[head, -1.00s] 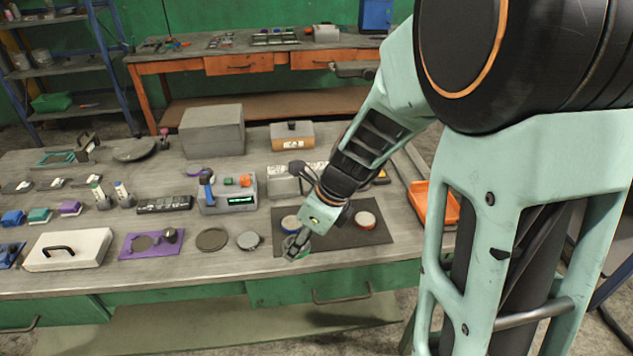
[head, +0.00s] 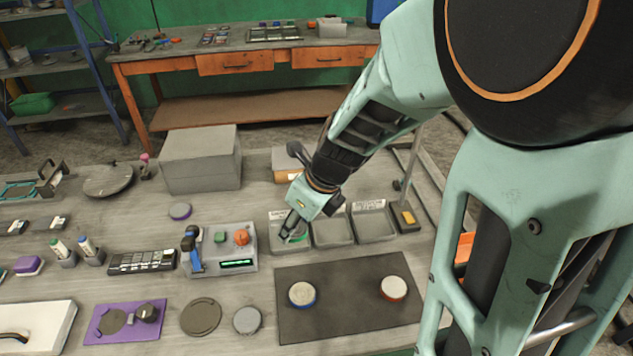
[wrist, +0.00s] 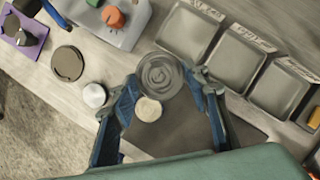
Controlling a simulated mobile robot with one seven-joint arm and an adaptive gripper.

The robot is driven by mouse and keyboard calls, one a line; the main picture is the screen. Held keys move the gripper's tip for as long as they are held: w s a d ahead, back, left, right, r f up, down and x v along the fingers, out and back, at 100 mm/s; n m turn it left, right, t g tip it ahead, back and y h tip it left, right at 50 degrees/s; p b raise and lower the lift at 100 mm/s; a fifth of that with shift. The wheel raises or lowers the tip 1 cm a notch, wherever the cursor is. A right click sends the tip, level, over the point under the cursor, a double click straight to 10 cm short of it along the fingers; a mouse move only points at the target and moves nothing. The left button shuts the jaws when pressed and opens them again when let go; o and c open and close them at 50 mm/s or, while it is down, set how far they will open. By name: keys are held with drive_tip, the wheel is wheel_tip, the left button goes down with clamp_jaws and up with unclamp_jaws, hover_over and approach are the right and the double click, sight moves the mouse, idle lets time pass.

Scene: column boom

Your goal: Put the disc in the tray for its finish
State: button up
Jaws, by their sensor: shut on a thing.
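My gripper (head: 294,236) is shut on a grey disc with a green edge (head: 300,239). In the wrist view my fingers (wrist: 162,82) hold the disc (wrist: 158,72), whose face shows swirled rings. In the head view the disc overlaps the left of three grey trays (head: 277,242); its height above the tray floor is unclear. The middle tray (head: 332,231) and right tray (head: 375,226) look empty. The trays have white labels at the back, too small to read. A blue-edged disc (head: 302,294) and a red-edged disc (head: 393,288) lie on the dark mat (head: 345,318).
A grey device (head: 215,262) with knobs and a green display stands left of the trays. A yellow-topped block (head: 406,217) stands right of them. A large grey box (head: 202,160) is behind. A round dark plate (head: 201,317) and purple mat (head: 110,325) lie front left.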

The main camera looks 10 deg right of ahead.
drive_tip(key=shift+w+d, duration=0.1)
drive_tip(key=shift+w, duration=0.25)
drive_tip(key=w+d+f+b, duration=0.1)
drive_tip(key=w+d+f, duration=0.3)
drive_tip(key=w+d, duration=0.25)
drive_tip(key=b, duration=0.1)
hover_over(330, 232)
drive_tip(key=s, duration=0.1)
drive_tip(key=f, duration=0.4)
drive_tip(key=shift+s+d+f, duration=0.2)
drive_tip(key=shift+f, duration=0.15)
drive_tip(key=shift+w+d+f, duration=0.15)
drive_tip(key=shift+d+f, duration=0.05)
drive_tip(key=shift+f, duration=0.1)
drive_tip(key=shift+w+d+f, duration=0.15)
drive_tip(key=shift+f, duration=1.65)
drive_tip(key=shift+b, duration=0.3)
drive_tip(key=shift+f, duration=0.25)
drive_tip(key=o, duration=1.2)
drive_tip(key=shift+r, duration=0.1)
